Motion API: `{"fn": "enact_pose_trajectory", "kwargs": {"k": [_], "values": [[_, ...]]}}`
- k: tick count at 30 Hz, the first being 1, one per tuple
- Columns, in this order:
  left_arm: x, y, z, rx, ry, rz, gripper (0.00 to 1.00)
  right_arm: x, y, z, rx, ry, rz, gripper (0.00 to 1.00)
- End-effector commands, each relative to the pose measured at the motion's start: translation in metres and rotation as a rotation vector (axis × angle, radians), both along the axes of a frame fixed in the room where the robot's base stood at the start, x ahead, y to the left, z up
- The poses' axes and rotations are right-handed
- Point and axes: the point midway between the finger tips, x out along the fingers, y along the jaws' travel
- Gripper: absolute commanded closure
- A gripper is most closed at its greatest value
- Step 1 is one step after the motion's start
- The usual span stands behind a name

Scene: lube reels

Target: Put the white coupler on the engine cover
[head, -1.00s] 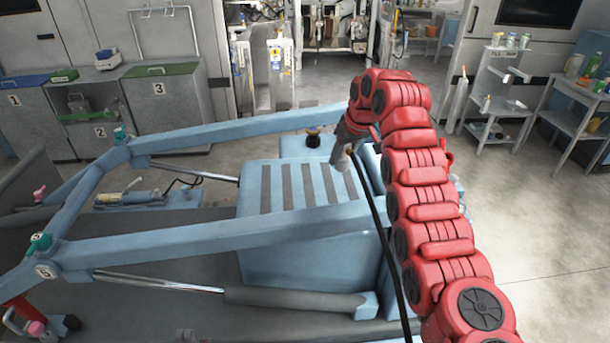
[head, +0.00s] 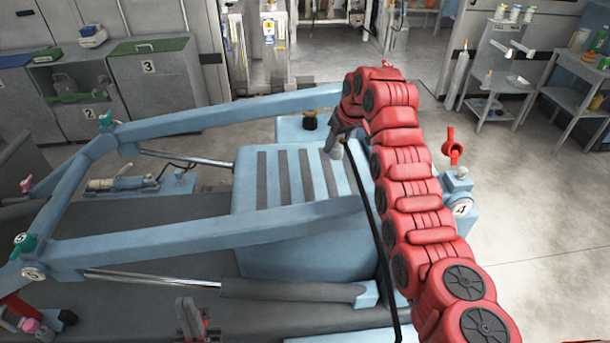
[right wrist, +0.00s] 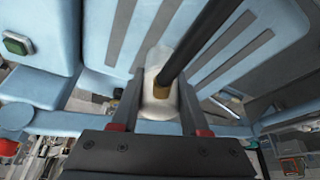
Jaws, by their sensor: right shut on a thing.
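The white coupler (right wrist: 158,105) sits between the two fingers of my right gripper (right wrist: 160,92) in the right wrist view, with a brass fitting and a black hose (right wrist: 195,50) running from it. My right gripper (head: 335,147) is shut on the coupler over the far right part of the engine cover (head: 255,185), a light blue box with dark grey slots. The cover also shows behind the coupler in the right wrist view (right wrist: 210,20). Whether the coupler touches the cover cannot be told. My left gripper (head: 190,318) is at the bottom edge; its fingertip gap is unclear.
Light blue frame beams (head: 200,232) run along both sides of the cover. A black cap (head: 310,120) stands behind it. A red valve handle (head: 452,147) is on the right. The black hose (head: 375,235) hangs down beside my right arm.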

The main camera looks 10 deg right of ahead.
Motion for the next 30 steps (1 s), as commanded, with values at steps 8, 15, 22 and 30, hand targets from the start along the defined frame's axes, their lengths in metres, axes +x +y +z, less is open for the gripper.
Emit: {"fn": "enact_pose_trajectory", "kwargs": {"k": [8,15,22,30], "values": [[0.000,0.000,0.014,0.000,-0.001,0.000,1.00,-0.001,0.001,-0.030,0.001,0.008,0.001,1.00],[0.000,0.000,0.035,0.000,0.000,0.000,1.00,-0.002,0.000,-0.074,0.001,0.008,0.001,1.00],[0.000,0.000,0.049,0.000,0.000,0.000,1.00,-0.001,0.000,-0.102,0.001,0.008,0.001,1.00],[0.000,0.000,0.051,0.000,0.000,0.000,1.00,0.000,0.000,-0.118,0.001,0.000,0.000,1.00]]}}
